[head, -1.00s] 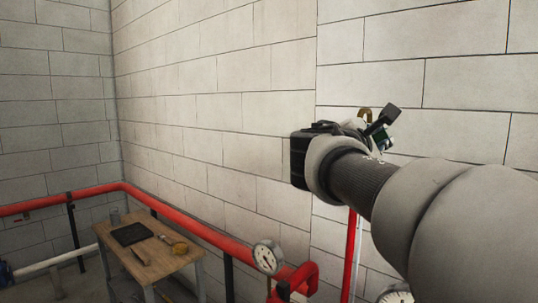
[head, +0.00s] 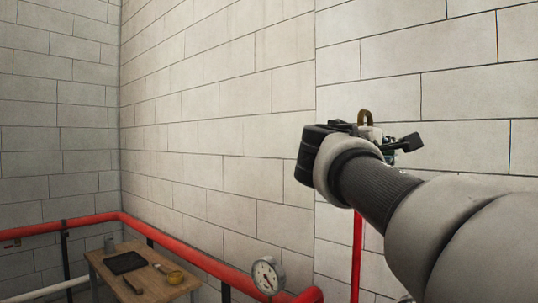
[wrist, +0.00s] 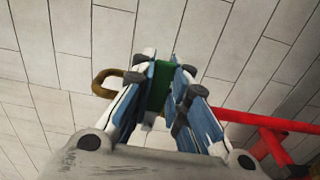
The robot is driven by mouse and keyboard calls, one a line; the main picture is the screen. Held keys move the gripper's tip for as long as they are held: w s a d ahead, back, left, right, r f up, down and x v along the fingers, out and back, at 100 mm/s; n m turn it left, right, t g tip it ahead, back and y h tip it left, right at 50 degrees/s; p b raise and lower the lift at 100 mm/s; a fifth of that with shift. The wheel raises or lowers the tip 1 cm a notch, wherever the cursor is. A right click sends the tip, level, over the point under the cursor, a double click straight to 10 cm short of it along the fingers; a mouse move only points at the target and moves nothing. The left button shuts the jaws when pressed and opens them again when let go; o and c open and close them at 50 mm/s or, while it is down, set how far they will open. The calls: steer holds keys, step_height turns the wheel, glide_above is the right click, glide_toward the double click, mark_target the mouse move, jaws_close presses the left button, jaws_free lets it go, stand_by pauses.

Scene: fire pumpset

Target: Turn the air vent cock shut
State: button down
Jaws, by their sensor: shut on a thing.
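The air vent cock shows in the wrist view as a green handle (wrist: 161,84) between my fingers, with a curved brass spout (wrist: 108,82) to its left. My gripper (wrist: 166,70) is closed on the green handle, with a blue-padded finger on each side of it. In the head view the brass spout (head: 366,117) rises just behind my wrist, near the top of a thin red pipe (head: 357,258). My gripper (head: 384,138) is mostly hidden there by my own arm. The cock's body and the handle's exact angle are largely hidden.
A pale block wall (head: 220,130) stands close behind the cock. A pressure gauge (head: 267,275) sits on red piping (head: 210,262) below. A wooden table (head: 150,282) with tools stands at the lower left. The space left of my wrist is clear.

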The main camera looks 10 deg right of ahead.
stand_by(0.3)
steer(key=c, duration=1.5)
jaws_free()
steer(key=shift+c, duration=0.2)
steer(key=v, duration=1.2)
